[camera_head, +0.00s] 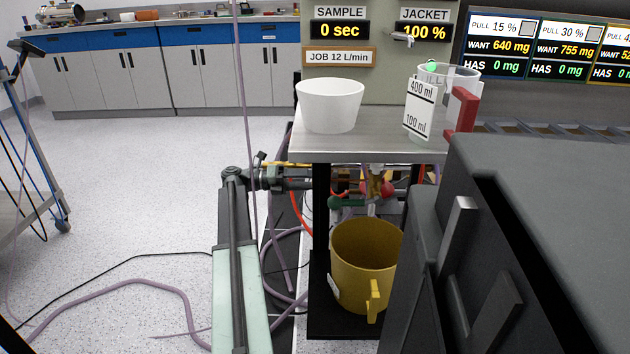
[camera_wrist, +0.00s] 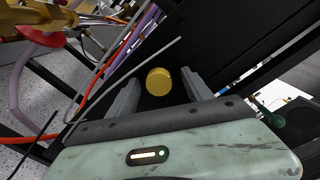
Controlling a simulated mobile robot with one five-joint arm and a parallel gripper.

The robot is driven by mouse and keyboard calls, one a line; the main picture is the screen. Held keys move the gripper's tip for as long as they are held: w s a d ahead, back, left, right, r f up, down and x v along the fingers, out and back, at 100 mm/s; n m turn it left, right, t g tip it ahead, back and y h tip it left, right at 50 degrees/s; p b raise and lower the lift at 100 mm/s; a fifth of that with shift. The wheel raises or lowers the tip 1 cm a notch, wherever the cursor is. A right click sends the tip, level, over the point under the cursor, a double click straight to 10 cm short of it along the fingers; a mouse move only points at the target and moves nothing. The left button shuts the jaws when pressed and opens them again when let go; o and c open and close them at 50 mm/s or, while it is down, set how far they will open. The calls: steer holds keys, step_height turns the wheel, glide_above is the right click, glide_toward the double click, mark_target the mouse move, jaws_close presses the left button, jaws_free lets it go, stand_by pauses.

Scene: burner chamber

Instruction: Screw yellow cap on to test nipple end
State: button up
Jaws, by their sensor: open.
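The yellow cap (camera_wrist: 158,82) is a small round disc in the wrist view, its flat face towards the camera. It is in the space between the two grey fingers of my gripper (camera_wrist: 160,77). The fingers are apart, with a gap visible on each side of the cap. I cannot tell what the cap rests on. Brass fittings (camera_wrist: 30,14) with a red handle (camera_wrist: 42,38) show at the upper left. I cannot tell which part is the test nipple. In the head view, brass piping (camera_head: 375,184) shows below the steel bench.
The steel bench (camera_head: 340,143) holds a white bowl (camera_head: 330,105) and a measuring jug (camera_head: 420,115). A yellow bucket (camera_head: 365,265) stands on the black lower shelf. Purple hoses (camera_wrist: 110,45) and an orange one (camera_wrist: 122,42) run near my gripper. Open floor (camera_head: 150,200) lies to the left.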

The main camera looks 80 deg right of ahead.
steer(key=n, duration=1)
jaws_close()
stand_by(1.4)
steer(key=m, duration=0.3)
jaws_free()
steer(key=shift+m, duration=0.3)
